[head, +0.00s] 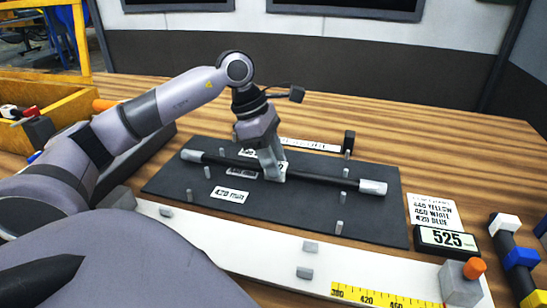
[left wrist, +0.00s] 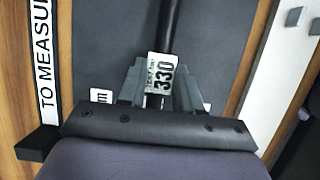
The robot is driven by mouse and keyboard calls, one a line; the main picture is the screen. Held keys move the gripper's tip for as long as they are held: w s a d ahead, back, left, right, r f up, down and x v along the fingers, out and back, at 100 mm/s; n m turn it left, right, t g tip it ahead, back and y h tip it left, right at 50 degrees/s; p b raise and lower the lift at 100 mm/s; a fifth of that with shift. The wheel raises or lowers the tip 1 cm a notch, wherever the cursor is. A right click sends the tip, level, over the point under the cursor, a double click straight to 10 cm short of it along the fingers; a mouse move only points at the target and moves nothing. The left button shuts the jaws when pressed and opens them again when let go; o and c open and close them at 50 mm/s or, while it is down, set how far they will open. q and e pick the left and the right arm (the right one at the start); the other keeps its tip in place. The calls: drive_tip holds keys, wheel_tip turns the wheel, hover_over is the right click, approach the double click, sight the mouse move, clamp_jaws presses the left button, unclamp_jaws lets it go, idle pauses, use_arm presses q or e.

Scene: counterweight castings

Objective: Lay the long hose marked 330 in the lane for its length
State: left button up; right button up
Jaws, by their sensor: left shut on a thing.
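The long black hose (head: 325,180) has light grey end pieces and lies across the dark mat (head: 185,187), from upper left to right. My left gripper (head: 272,168) is shut on it near its middle. In the left wrist view the hose (left wrist: 168,28) runs away from the fingers (left wrist: 160,90), and its white tag (left wrist: 163,73) reads 330. A 420 mm label (head: 229,194) shows on the mat's near part. Two labels farther back are partly hidden by the hose and gripper. I cannot tell whether the hose touches the mat. My right gripper is out of view.
Short grey pegs (head: 343,197) stand on the mat. In front lies a white board (head: 235,240) with grey blocks and a yellow scale (head: 375,297). A display (head: 447,240) reads 525. A yellow bin (head: 60,98) stands left.

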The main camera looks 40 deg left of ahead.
use_arm(q)
drive_tip(key=shift+f, duration=0.2)
drive_tip(key=o, duration=1.1)
drive_tip(key=shift+o, duration=0.2)
drive_tip(key=shift+r, duration=0.1)
drive_tip(key=shift+r+p, duration=2.8)
drive_tip(key=shift+r, duration=0.65)
